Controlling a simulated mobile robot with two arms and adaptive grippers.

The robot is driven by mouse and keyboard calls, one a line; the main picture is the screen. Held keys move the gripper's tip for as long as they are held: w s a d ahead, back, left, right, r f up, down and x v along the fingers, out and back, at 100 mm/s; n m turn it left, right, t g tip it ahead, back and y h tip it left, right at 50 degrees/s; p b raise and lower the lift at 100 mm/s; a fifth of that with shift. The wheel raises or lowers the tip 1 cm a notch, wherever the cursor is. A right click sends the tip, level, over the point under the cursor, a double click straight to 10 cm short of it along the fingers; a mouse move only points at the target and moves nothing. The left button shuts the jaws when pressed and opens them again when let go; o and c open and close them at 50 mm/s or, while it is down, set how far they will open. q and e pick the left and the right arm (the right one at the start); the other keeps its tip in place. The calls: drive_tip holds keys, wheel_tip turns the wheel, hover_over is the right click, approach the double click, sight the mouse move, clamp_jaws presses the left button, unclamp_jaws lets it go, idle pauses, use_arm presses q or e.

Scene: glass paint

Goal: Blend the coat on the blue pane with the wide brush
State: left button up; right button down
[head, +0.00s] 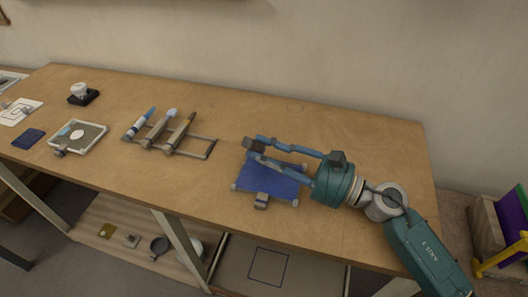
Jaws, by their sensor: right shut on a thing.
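The blue pane (278,183) lies flat on the table's front right part, with grey pieces at its corners and a grey clamp-like block (262,200) at its front edge. My right gripper (257,147) reaches in from the right over the pane's back edge. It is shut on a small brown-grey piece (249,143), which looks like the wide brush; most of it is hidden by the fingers. I cannot tell whether it touches the pane. The coat on the pane cannot be made out. My left gripper is not in view.
A rack (210,149) with several brushes stands left of the pane. Further left are a framed white pane (91,137), a dark blue pad (28,139), a white pot on a black base (79,90) and a white sheet (32,107). The table's back right is clear.

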drive_tip(key=shift+f+b, duration=0.2)
drive_tip(key=shift+b, duration=0.2)
idle(0.5)
drive_tip(key=shift+a, duration=0.1)
drive_tip(key=shift+x, duration=0.85)
drive_tip(key=shift+s+a, duration=0.1)
drive_tip(key=shift+a, duration=0.6)
drive_tip(key=shift+w+a+r+p, duration=0.1)
drive_tip(key=shift+w+r+p, duration=0.3)
drive_tip(key=shift+r+p, duration=0.35)
drive_tip(key=r+p, duration=0.2)
drive_tip(key=r, duration=0.1)
drive_tip(key=shift+s+r, duration=0.15)
drive_tip(key=shift+s, duration=0.05)
